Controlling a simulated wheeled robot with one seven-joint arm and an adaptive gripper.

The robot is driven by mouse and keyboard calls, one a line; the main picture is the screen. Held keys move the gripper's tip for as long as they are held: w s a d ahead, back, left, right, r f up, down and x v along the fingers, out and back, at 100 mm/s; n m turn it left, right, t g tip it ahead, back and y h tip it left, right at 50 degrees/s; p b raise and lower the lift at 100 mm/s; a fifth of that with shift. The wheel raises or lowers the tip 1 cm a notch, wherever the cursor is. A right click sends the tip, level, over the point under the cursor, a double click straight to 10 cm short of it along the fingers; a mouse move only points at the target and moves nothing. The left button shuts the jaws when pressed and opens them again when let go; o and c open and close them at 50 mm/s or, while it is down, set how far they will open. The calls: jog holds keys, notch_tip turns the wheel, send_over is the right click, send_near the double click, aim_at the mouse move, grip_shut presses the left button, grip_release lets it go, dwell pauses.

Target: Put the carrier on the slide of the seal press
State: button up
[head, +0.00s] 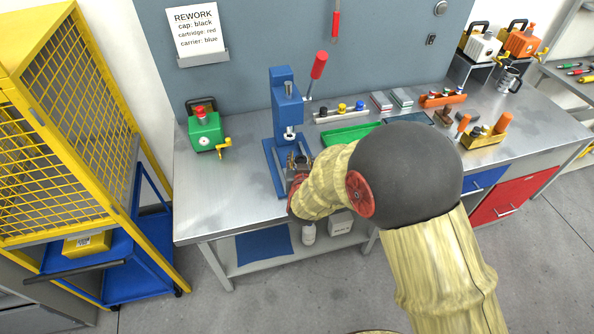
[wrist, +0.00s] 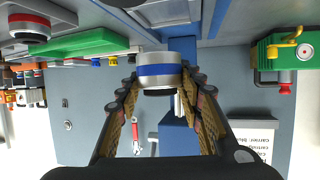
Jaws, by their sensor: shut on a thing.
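The blue seal press (head: 286,105) stands on the workbench, with a red-knobbed lever at its right. Its blue base frame (head: 272,165) reaches toward the front edge. My gripper (head: 299,163) is at the front of this base, below and in front of the press head. In the wrist view, which is upside down, my gripper (wrist: 160,82) is shut on the carrier (wrist: 156,58), a silver cylinder with a blue band. The head view does not show whether the carrier touches the slide.
A green unit with a yellow crank (head: 205,132) stands left of the press. A green tray (head: 350,134) and a rack of coloured caps (head: 340,112) lie to its right. A rework sign (head: 196,27) hangs behind. Bare bench lies at the front left.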

jog(key=shift+w+a+f, duration=0.3)
jog(key=shift+w+f, duration=0.1)
jog(key=shift+f, duration=0.15)
jog(key=shift+w+a+f, duration=0.25)
jog(key=shift+w+f, duration=0.1)
jog(key=shift+f, duration=0.2)
jog(key=shift+f+b, duration=0.85)
jog(key=shift+f, duration=0.6)
